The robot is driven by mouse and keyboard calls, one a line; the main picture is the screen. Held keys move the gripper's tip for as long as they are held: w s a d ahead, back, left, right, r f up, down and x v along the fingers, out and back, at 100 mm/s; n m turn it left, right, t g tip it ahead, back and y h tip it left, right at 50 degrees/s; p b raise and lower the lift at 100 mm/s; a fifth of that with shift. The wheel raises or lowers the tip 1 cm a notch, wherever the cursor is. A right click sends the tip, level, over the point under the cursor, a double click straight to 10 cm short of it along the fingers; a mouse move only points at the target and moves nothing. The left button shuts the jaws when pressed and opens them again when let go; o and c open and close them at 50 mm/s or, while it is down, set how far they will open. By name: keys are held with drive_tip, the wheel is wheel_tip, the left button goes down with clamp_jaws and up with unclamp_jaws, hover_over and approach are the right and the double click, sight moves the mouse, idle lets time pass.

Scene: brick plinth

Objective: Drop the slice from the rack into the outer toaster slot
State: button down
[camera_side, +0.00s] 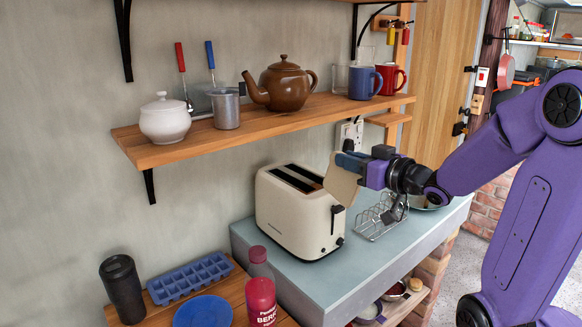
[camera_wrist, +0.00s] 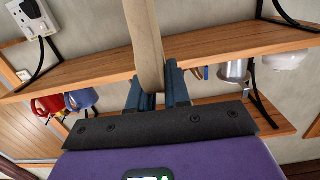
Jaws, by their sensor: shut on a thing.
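My gripper (camera_side: 352,160) is shut on a pale slice of bread (camera_side: 341,182), which hangs tilted beside the upper right end of the toaster in the side view. In the wrist view the slice (camera_wrist: 146,45) stands edge-on between the two fingers (camera_wrist: 158,88). The cream toaster (camera_side: 296,217) stands on the grey-blue counter, with two dark slots (camera_side: 296,178) in its top and a lever at its right end. The slice overlaps the toaster's far right edge in the picture; I cannot tell whether they touch. The wire rack (camera_side: 378,218) stands right of the toaster, below my gripper.
A wooden shelf (camera_side: 265,130) with a teapot (camera_side: 284,84), a white pot, a metal cup and mugs runs above the toaster. A lower wooden surface at front left holds a blue ice tray (camera_side: 190,278), a plate and bottles. The counter front (camera_side: 345,275) is clear.

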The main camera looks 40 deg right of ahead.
sight(333, 154)
drive_tip(key=shift+w, duration=2)
drive_tip(key=w, duration=1.1)
drive_tip(key=w+f+g, duration=0.3)
drive_tip(key=w+f, duration=0.1)
drive_tip(key=f, duration=0.4)
drive_tip(key=shift+w, duration=0.3)
drive_tip(key=shift+f, duration=0.1)
drive_tip(key=c, duration=1.1)
unclamp_jaws()
drive_tip(key=shift+f, duration=0.1)
